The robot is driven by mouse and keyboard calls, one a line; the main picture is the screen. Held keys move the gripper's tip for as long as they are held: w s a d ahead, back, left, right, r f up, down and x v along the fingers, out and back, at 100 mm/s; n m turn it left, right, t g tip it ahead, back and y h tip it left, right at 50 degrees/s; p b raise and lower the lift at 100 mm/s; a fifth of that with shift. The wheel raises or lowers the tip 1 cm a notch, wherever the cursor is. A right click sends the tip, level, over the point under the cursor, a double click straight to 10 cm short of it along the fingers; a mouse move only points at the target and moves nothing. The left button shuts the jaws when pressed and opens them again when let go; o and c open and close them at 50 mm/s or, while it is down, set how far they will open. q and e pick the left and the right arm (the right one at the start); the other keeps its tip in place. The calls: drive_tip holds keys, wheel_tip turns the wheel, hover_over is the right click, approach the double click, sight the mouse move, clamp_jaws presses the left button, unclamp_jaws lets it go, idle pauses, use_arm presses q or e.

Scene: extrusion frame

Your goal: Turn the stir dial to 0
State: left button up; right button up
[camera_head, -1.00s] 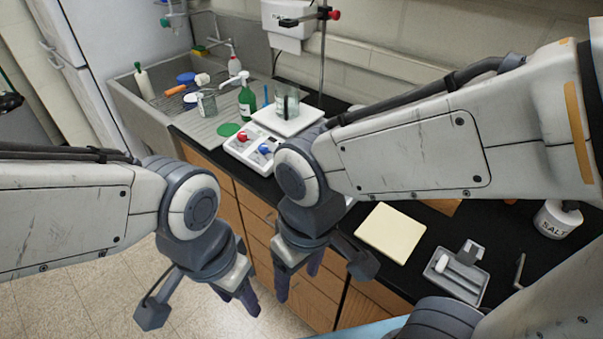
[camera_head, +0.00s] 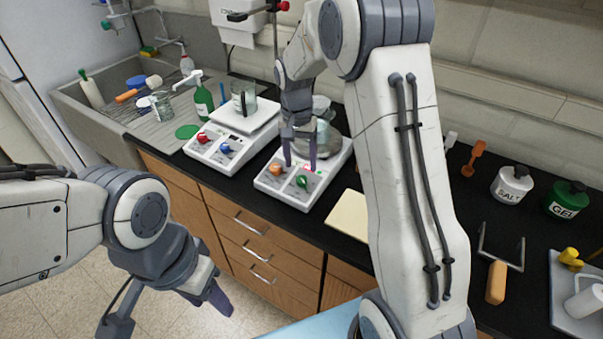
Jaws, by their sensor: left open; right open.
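Two white stirrer units stand on the black counter. The left unit (camera_head: 195,162) has a red dial (camera_head: 202,138) and a blue dial (camera_head: 225,149). The right unit (camera_head: 268,191) has an orange dial (camera_head: 275,170) and a green dial (camera_head: 302,181). Labels are too small to read, so I cannot tell which dial is for stirring. My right gripper (camera_head: 299,163) is open, its fingers pointing down just above and behind the right unit's dials. My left gripper (camera_head: 212,298) is open and empty in front of the drawers, below the counter.
A beaker (camera_head: 244,98) stands on the left unit; a glass vessel on the right one is partly hidden by my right arm. A green bottle (camera_head: 203,101) and sink (camera_head: 98,121) are at left. A pale pad (camera_head: 347,216) lies right of the units.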

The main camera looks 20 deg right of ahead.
sight(302, 178)
wheel_tip(302, 178, down, 6)
drive_tip(key=shift+s+d+r+p, duration=0.15)
drive_tip(key=shift+r+p, duration=0.05)
drive_tip(key=shift+p, duration=0.25)
clamp_jaws()
